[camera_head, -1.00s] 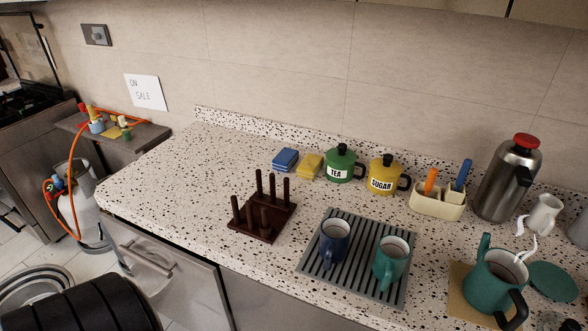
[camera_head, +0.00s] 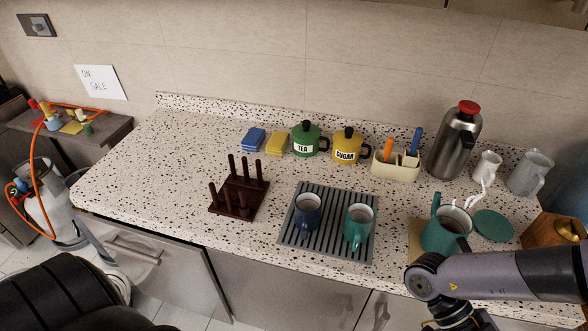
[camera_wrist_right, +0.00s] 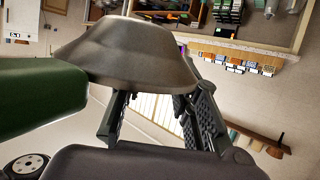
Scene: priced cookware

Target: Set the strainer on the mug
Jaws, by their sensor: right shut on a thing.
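The blue mug (camera_head: 307,215) and the teal mug (camera_head: 357,225) stand upright on the ribbed grey drainer; I cannot tell which one is meant. My right gripper (camera_wrist_right: 154,92) is shut on a dark grey, dome-like thing, apparently the strainer (camera_wrist_right: 130,52). In the head view my right arm reaches in from the right, below the teal pot, and the fingertips and strainer are cut off at the bottom edge. A green thick bar (camera_wrist_right: 40,98) lies close beside the strainer in the wrist view; I cannot tell whether it is its handle. My left gripper is out of view.
The drainer (camera_head: 287,238) lies near the counter's front edge. A teal pot (camera_head: 436,238) stands on a brown mat to its right. A dark peg rack (camera_head: 240,206) stands to its left. Canisters, a utensil caddy (camera_head: 394,172) and a steel flask (camera_head: 453,146) line the back. The left counter is clear.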

